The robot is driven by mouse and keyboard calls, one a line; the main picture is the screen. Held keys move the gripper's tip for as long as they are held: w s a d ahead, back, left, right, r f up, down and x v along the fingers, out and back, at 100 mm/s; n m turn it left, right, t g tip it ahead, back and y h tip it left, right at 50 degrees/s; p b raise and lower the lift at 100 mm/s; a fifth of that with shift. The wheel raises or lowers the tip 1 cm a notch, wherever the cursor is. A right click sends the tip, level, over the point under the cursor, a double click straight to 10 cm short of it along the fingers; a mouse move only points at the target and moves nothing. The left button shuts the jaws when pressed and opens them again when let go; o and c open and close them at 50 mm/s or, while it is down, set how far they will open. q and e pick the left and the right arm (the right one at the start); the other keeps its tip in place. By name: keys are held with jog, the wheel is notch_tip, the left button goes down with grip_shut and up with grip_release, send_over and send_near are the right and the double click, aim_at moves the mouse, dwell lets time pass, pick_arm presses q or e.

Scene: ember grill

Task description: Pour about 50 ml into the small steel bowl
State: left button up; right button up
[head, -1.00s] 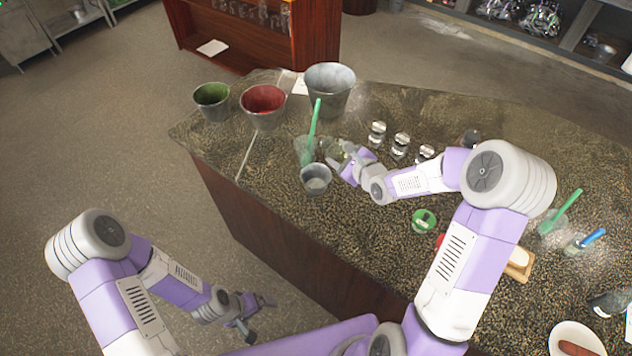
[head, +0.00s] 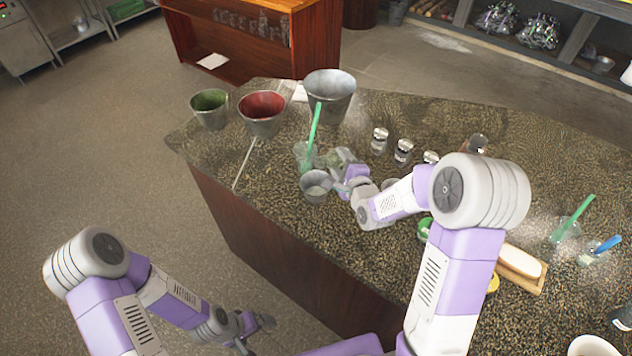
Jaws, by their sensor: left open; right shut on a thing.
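The small steel bowl (head: 316,187) stands near the counter's front edge, with something pale inside. My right gripper (head: 347,178) is just right of the bowl and shut on what looks like a clear greenish container (head: 340,157). The container is close to the bowl's upper right; its tilt and contents are too small to tell. My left gripper (head: 250,332) is open and empty, low at the left and off the counter.
A clear cup (head: 304,156) with a green straw stands right behind the bowl. Green (head: 210,115), red (head: 260,125) and large grey (head: 331,98) buckets stand behind. Several lidded glass jars (head: 380,140) stand to the right. A thin stick (head: 245,163) lies at the left.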

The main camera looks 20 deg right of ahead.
jog(key=shift+f+n, duration=0.1)
jog(key=shift+n, duration=0.2)
jog(key=shift+t+b, duration=0.3)
jog(key=shift+a+r+n+h+b, duration=0.1)
jog(key=shift+r+n+h+b, duration=0.3)
jog(key=shift+n+b, duration=0.4)
jog(key=shift+f+t+b, duration=0.1)
jog(key=shift+t+b, duration=0.2)
jog(key=shift+b, duration=0.5)
jog(key=shift+s+a+f+n+b, duration=0.15)
jog(key=shift+n+b, duration=0.35)
jog(key=shift+b, duration=0.5)
jog(key=shift+r+n+t+b, duration=0.25)
jog(key=shift+n+t+b, duration=0.2)
jog(key=shift+b, duration=0.25)
dwell(0.5)
